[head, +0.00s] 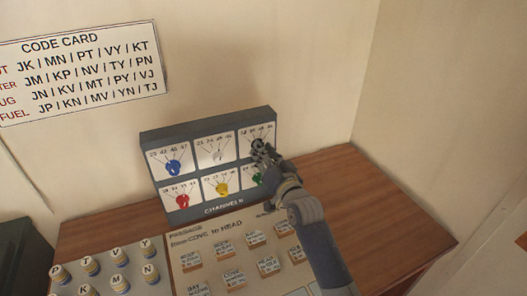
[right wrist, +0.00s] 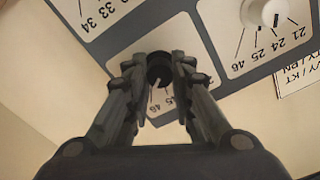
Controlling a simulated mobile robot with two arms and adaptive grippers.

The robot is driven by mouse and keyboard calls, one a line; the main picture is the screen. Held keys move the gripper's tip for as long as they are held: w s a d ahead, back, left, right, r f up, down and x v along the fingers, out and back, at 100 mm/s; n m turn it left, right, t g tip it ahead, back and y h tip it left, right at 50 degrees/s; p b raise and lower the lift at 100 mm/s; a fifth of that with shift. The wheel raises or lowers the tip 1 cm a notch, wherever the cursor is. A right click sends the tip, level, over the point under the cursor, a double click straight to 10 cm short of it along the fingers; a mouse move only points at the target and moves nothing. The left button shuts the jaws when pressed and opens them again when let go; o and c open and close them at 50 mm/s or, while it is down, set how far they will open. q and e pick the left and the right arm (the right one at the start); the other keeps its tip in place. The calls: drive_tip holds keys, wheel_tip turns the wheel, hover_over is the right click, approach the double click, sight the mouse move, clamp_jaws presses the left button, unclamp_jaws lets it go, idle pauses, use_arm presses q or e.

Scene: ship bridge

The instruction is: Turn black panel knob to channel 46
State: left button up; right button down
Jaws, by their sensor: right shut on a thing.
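The black knob (head: 257,144) is at the top right of the grey channel panel (head: 205,127), with a number scale on its white plate. In the right wrist view the black knob (right wrist: 159,67) sits between the two fingers of my right gripper (right wrist: 158,75). My right gripper (head: 263,153) is shut on the knob, reaching in from the lower right. A pale mark runs from the knob toward the numbers in the wrist view. The fingers cover part of the scale, and I cannot tell for sure which number the knob points to. My left gripper is not in view.
Other knobs are near: white (head: 216,156), blue (head: 173,166), red (head: 182,200), yellow (head: 222,188) and green (head: 257,178), the last close under my gripper. A code card (head: 80,70) hangs on the wall. Lettered buttons and a passage board (head: 205,232) lie in front. The wooden desk (head: 350,190) is clear at right.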

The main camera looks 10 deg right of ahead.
drive_tip(key=shift+m, duration=0.3)
drive_tip(key=c, duration=1.4)
unclamp_jaws()
drive_tip(key=shift+o, duration=0.2)
drive_tip(key=s+d, duration=0.2)
drive_tip(key=s, duration=0.9)
drive_tip(key=shift+s+d, duration=0.15)
drive_tip(key=shift+s, duration=0.2)
